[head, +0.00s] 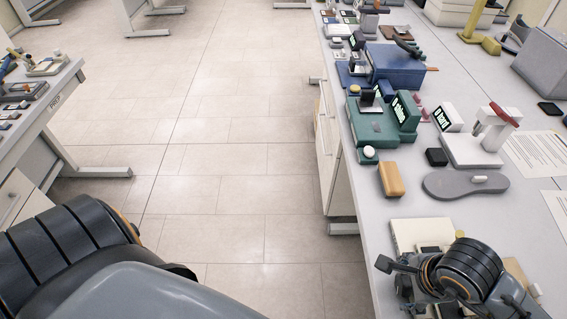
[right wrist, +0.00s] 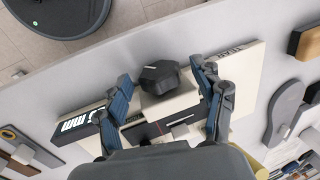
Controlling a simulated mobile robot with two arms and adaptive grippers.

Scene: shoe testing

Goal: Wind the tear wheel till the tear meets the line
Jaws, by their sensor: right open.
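The tear tester is a cream device marked TEAR (right wrist: 240,58) in the right wrist view, with a dark faceted wheel (right wrist: 160,78) on its side toward the table edge. A lit display ending in "mm" (right wrist: 78,124) is partly covered by a finger. My right gripper (right wrist: 162,84) is open, one finger on each side of the wheel; I cannot tell whether either touches it. In the head view the cream tester (head: 415,232) lies mostly under my right gripper (head: 412,278). The tear and its line cannot be made out. My left gripper is out of view.
Farther along the table (head: 400,205) are a tan block (head: 391,179), a grey shoe sole (head: 465,184), a white press with a red lever (head: 480,138) and a green device (head: 380,126). Open floor (head: 240,185) lies left of the table.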

